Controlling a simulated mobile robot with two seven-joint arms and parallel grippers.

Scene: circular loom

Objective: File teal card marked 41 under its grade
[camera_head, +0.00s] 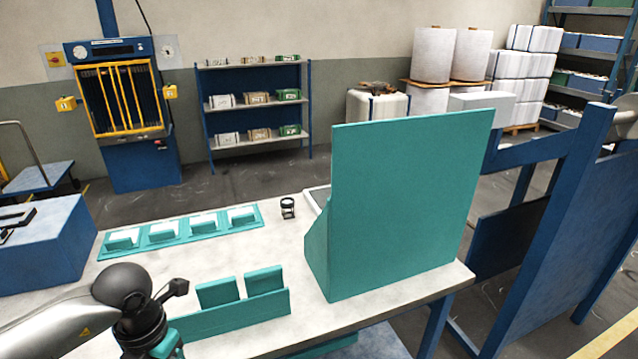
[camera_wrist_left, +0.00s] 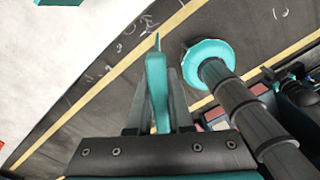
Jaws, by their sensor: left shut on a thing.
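My left gripper (camera_wrist_left: 157,105) is shut on a thin teal card (camera_wrist_left: 157,80), seen almost edge-on between the fingers in the left wrist view. Any marking on it is hidden. In the head view my left wrist is at the lower left, and the fingers are not clear there. Two teal cards (camera_head: 217,292) (camera_head: 263,281) stand upright in a low teal rack (camera_head: 240,312) close to my left wrist. A large teal case (camera_head: 405,205) stands on the table to the right with a plain panel towards me; its inside is hidden. My right gripper is not in view.
A teal strip (camera_head: 182,236) with several compartments holding pale blocks lies at the back left of the table (camera_head: 330,318). A small black object (camera_head: 288,208) stands beside the case. A blue box (camera_head: 45,245) is at far left. A blue frame (camera_head: 560,200) stands right.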

